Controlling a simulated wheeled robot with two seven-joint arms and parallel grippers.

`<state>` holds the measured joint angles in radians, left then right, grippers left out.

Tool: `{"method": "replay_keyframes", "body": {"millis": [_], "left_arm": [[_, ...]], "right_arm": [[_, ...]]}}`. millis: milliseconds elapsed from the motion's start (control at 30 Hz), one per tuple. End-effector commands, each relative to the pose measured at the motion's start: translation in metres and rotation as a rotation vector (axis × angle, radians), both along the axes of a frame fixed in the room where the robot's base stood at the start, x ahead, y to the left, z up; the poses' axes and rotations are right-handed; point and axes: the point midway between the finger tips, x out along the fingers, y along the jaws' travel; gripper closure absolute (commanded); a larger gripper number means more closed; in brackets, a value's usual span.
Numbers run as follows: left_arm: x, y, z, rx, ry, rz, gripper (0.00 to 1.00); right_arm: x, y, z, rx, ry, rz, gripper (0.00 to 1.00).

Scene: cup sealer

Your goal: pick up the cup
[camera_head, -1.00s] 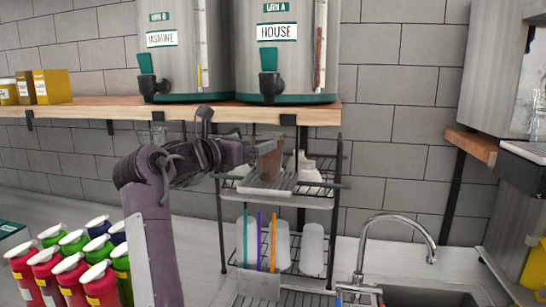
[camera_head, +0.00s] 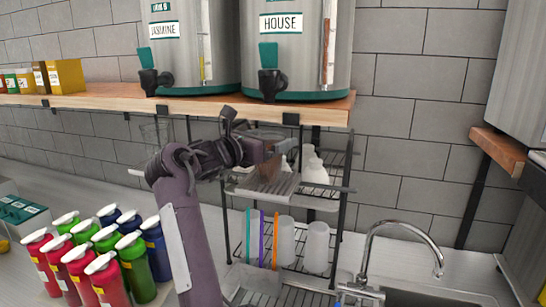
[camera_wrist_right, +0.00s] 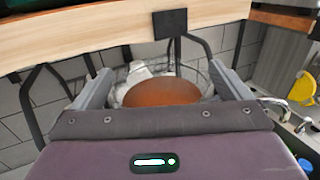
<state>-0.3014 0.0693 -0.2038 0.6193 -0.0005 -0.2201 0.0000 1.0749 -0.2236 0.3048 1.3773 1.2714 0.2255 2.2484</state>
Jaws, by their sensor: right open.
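The cup (camera_head: 268,158) is clear with a brown drink in it. It stands on the upper tier of the wire rack, beneath the wooden shelf. My right gripper (camera_head: 262,150) is at the cup's level, and its fingers partly hide the cup. In the right wrist view the brown drink in the cup (camera_wrist_right: 160,93) lies between the two spread fingers of my right gripper (camera_wrist_right: 160,75). The gripper's body hides the near part of the cup, and I cannot tell whether a finger touches it. My left gripper is not in view.
The wooden shelf (camera_head: 200,104) with two urns runs close above my right gripper. White bottles (camera_head: 314,170) stand right of the cup on the rack (camera_head: 330,206). Several coloured bottles (camera_head: 77,269) stand on the counter at left. A tap (camera_head: 402,226) is at right.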

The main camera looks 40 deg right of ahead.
Motion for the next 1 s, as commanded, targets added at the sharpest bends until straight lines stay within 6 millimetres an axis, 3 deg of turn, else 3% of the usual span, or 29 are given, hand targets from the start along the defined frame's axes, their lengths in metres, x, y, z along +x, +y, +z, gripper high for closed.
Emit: {"method": "replay_keyframes", "body": {"millis": [67, 300, 600, 1000], "left_arm": [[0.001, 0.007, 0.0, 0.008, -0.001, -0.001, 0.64], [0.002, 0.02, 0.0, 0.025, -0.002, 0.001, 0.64], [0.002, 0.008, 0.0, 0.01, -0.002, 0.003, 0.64], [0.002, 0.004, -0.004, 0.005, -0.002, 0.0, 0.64]], "right_arm": [[0.0, 0.0, 0.0, 0.0, 0.0, 0.001, 0.11], [0.0, 0.0, 0.0, 0.0, 0.0, 0.001, 0.42], [0.0, 0.0, 0.001, -0.001, 0.0, 0.0, 0.79], [-0.003, -0.002, 0.005, 0.001, -0.001, 0.0, 0.79]]}}
